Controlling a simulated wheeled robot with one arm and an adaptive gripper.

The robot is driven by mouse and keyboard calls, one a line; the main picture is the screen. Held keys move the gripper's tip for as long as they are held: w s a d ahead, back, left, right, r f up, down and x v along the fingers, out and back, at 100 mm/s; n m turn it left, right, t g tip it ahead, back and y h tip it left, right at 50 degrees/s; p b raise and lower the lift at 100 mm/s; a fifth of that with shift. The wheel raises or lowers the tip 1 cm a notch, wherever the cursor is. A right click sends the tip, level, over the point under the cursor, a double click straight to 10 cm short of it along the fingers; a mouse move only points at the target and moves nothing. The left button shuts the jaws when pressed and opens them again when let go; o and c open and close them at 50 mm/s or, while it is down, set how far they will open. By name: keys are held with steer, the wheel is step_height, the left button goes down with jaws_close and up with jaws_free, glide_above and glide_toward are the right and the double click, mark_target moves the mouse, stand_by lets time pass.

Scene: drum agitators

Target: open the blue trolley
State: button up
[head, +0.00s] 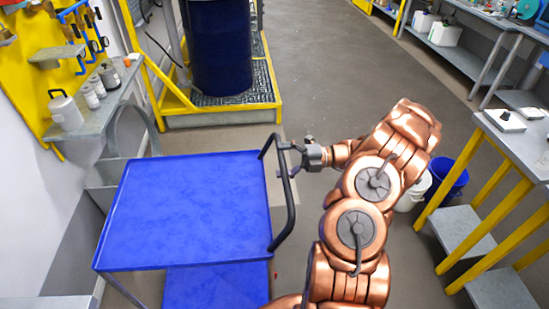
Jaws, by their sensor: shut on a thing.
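The blue trolley (190,208) stands at the lower left in the head view, with a flat blue top and a lower blue shelf (215,287). Its dark curved handle (291,205) is on the right side. My gripper (291,158) is at the far part of that handle, shut on it. My copper-coloured arm reaches it from the right. The fingertips are small in the picture and partly merge with the dark handle. The trolley top is empty.
A dark blue drum (219,45) stands on a yellow-framed platform (222,118) behind the trolley. A wall shelf (95,100) with containers is at left. A workbench (520,150) with yellow legs, a blue bucket (453,180) and a white bucket (413,192) are at right. Grey floor beyond is clear.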

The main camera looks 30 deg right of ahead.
steer(key=d+r, duration=0.1)
steer(key=s+d+p, duration=0.1)
steer(key=shift+s+d+r, duration=0.2)
steer(key=shift+d+r, duration=0.1)
steer(key=shift+r, duration=0.05)
steer(key=shift+s+d+t, duration=0.3)
steer(key=shift+s+d, duration=0.15)
steer(key=shift+s, duration=0.05)
steer(key=shift+c, duration=0.9)
steer(key=shift+s+d+f, duration=0.1)
steer(key=shift+s, duration=0.2)
steer(key=c, duration=0.3)
steer(key=shift+s+d+f+p, duration=0.3)
steer(key=shift+d+f+p, duration=0.3)
steer(key=shift+d, duration=0.3)
steer(key=shift+s+d+f+p, duration=0.35)
steer(key=shift+d+f, duration=0.3)
steer(key=shift+d, duration=0.25)
steer(key=shift+r+p, duration=0.15)
steer(key=shift+p, duration=0.4)
steer(key=shift+a, duration=0.1)
